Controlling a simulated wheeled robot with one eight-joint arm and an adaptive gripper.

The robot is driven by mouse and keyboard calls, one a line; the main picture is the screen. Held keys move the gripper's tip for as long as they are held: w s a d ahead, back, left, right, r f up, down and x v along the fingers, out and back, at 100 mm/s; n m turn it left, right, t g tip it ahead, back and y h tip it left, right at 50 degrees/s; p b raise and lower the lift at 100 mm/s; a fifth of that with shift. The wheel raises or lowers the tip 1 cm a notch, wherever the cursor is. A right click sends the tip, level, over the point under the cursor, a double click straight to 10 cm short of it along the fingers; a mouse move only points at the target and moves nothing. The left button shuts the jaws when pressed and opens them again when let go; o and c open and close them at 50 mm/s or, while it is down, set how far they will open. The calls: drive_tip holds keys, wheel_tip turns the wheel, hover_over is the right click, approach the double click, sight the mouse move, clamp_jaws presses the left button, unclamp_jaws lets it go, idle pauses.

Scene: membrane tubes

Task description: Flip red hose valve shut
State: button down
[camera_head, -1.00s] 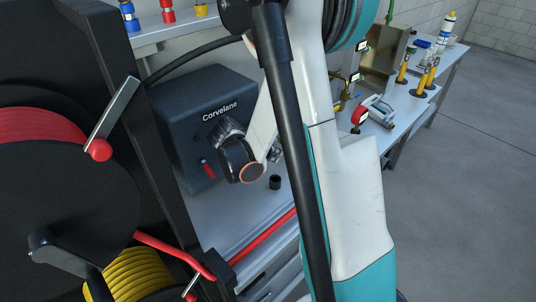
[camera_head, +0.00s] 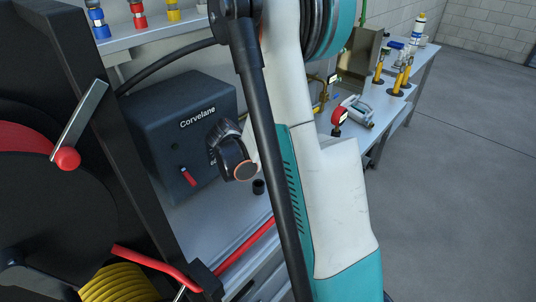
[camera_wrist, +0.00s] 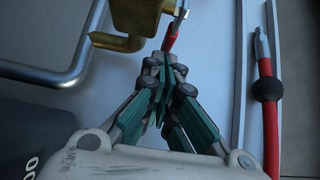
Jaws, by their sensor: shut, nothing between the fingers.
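In the wrist view my gripper (camera_wrist: 165,62) is shut and empty, its fingertips together. Just beyond the tips is a red-sleeved lever (camera_wrist: 172,36) with a metal end, beside a brass fitting (camera_wrist: 133,18); it looks like the valve's handle. The tips are at or very near the lever's lower end; I cannot tell whether they touch. A red hose (camera_wrist: 270,120) with a black ball collar runs down the right side, apart from the gripper. In the head view my arm hides the gripper and the valve; part of a red hose (camera_head: 243,245) shows left of my arm.
The dark Corvelane box (camera_head: 180,130) stands on the bench left of my arm. A large reel (camera_head: 70,215) fills the left edge. A bent grey metal bar (camera_wrist: 75,75) lies left of the gripper in the wrist view. The floor at right (camera_head: 450,180) is clear.

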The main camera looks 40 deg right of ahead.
drive_tip(key=shift+d+f+b, duration=0.45)
drive_tip(key=shift+b, duration=0.05)
idle(0.3)
drive_tip(key=shift+d+f, duration=0.2)
drive_tip(key=shift+d, duration=0.05)
drive_tip(key=shift+w+d+f+b, duration=0.15)
drive_tip(key=shift+d+f+b, duration=0.3)
drive_tip(key=shift+d+b, duration=0.5)
drive_tip(key=shift+d+h+b, duration=0.25)
drive_tip(key=shift+h+b, duration=0.4)
drive_tip(key=shift+h, duration=0.05)
drive_tip(key=shift+r, duration=0.2)
drive_tip(key=shift+r+p, duration=0.4)
drive_tip(key=shift+r, duration=0.15)
drive_tip(key=shift+w+d+r, duration=0.1)
drive_tip(key=shift+w+r, duration=0.05)
